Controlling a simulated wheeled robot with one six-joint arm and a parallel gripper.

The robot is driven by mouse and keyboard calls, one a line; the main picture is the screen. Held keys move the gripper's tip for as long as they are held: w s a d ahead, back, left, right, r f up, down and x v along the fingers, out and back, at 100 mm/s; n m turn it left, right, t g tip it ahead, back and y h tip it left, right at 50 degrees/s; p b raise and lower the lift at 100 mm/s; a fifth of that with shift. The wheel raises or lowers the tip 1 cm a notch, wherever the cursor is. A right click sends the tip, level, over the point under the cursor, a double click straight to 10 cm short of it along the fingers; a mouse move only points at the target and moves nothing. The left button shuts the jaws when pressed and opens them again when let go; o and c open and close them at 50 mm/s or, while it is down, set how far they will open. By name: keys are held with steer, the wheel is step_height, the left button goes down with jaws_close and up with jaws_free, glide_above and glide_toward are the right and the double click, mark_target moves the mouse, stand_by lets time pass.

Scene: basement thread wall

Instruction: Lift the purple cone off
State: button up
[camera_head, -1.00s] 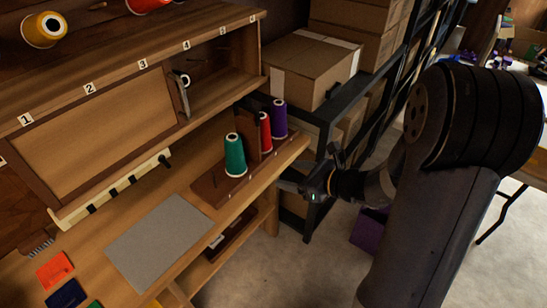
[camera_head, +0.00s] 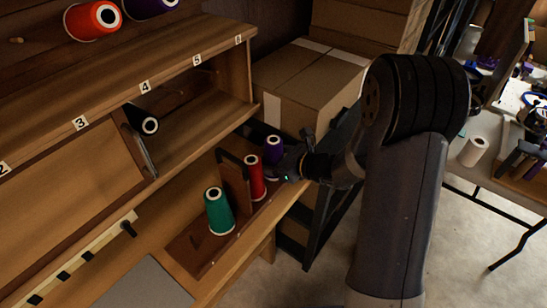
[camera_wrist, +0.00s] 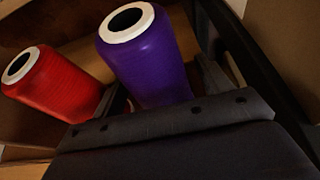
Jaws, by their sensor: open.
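The purple cone (camera_head: 272,148) stands upright at the far end of a wooden rack (camera_head: 196,250) on the bench. It also shows large in the wrist view (camera_wrist: 152,62), with a white-rimmed hollow top. My gripper (camera_head: 281,167) is at the cone's right side, low in the head view, and hides its lower part. In the wrist view my open gripper (camera_wrist: 165,95) has its fingers reaching to either side of the cone's lower part. I cannot tell whether they touch it. The red cone (camera_head: 254,178) stands beside it, and the green cone (camera_head: 218,211) stands nearer.
An upright wooden divider (camera_head: 233,190) stands between the green and red cones. A cardboard box (camera_head: 310,85) on a dark metal rack stands close behind my gripper.

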steer(key=shift+c, duration=0.4)
steer(key=c, duration=1.1)
steer(key=shift+o, duration=0.2)
steer(key=shift+r, duration=0.1)
step_height(320, 180, up, 10)
steer(key=shift+f+p, duration=0.1)
steer(key=shift+p, duration=0.75)
